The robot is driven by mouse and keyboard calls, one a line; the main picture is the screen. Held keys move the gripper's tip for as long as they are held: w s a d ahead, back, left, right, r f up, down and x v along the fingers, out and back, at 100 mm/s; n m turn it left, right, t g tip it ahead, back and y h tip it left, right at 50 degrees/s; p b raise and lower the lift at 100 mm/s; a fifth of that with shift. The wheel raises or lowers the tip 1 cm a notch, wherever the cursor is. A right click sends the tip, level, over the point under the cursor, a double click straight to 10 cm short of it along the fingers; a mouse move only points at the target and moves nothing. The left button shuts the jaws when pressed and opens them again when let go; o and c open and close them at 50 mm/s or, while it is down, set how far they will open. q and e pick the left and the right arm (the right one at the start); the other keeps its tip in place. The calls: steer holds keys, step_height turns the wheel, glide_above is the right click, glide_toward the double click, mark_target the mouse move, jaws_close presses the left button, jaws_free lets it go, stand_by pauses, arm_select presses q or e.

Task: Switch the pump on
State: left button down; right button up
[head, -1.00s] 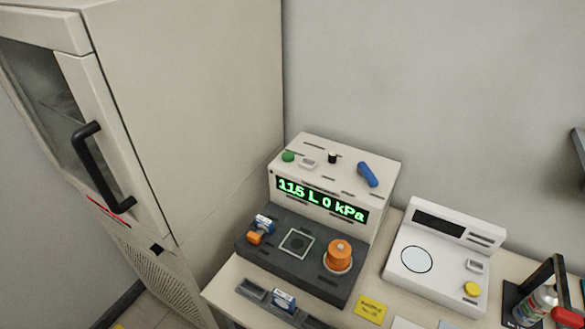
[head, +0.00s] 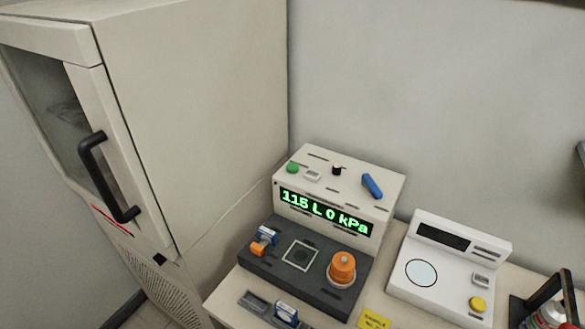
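The particle classifier (head: 311,240) stands on the table, with a cream upper housing and a dark grey lower deck. Its green display (head: 325,212) reads "115 L 0 kPa". On top of the housing are a green button (head: 293,168), a small white rocker switch (head: 312,176), a black knob (head: 337,170) and a blue lever (head: 372,186). Which of these works the pump I cannot read. An orange cylindrical part (head: 342,267) and a square outlined pad (head: 300,255) are on the deck. Neither of my grippers shows in the head view.
A tall cream cabinet (head: 190,120) with a black handle (head: 98,178) stands at the left. A white device (head: 447,268) with a round plate and yellow button is at the right. A dark rack (head: 545,297) is at the right edge. A yellow note (head: 374,319) lies in front.

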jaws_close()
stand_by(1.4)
